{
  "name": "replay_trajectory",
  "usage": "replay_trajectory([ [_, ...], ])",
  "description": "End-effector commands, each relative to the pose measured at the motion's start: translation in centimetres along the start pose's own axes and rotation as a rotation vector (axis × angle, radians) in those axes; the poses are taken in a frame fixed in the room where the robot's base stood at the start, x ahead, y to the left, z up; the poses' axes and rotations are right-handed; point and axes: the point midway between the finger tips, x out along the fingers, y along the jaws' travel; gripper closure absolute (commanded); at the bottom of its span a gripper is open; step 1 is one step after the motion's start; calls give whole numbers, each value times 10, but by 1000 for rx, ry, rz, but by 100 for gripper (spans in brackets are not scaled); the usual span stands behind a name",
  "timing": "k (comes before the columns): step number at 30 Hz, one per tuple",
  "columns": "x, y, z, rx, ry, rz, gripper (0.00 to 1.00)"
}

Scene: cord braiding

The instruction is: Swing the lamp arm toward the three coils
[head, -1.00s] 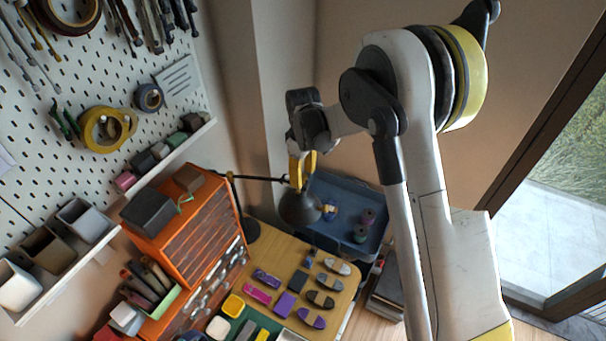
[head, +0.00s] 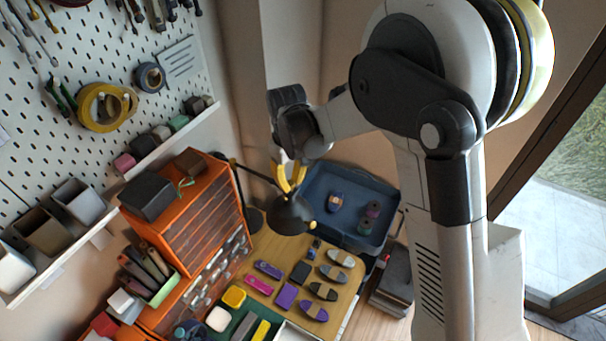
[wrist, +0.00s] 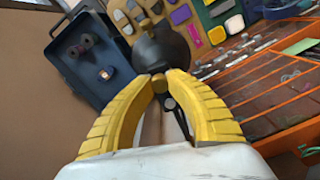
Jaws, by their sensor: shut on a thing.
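The black desk lamp has a domed shade (head: 290,214), which hangs in front of the blue tray's left corner. In the wrist view my gripper (wrist: 159,84) closes on the lamp's joint, with the dark shade (wrist: 160,48) beyond. Three coils sit in the tray, right of the shade: an orange-and-blue one (head: 335,202), a purple one (head: 373,209) and a green one (head: 365,226). The shade is apart from them.
The blue tray (head: 385,188) stands behind the wooden table (head: 262,247), which carries several small colored pieces. The orange drawer cabinet (head: 195,215) stands left of the lamp. The pegboard wall (head: 60,120) is at far left. Dark stacked boxes (head: 392,290) stand at right.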

Motion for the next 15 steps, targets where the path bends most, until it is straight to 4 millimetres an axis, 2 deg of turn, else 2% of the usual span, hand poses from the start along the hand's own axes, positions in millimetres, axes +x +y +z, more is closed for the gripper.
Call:
replay_trajectory([
  [1,2,-8,2,23,0,0,100],
  [4,1,-16,3,59,0,0,100],
  [13,0,-17,4,69,-1,0,100],
  [14,0,-17,4,69,-1,0,77],
  [15,0,-17,4,69,-1,0,64],
])
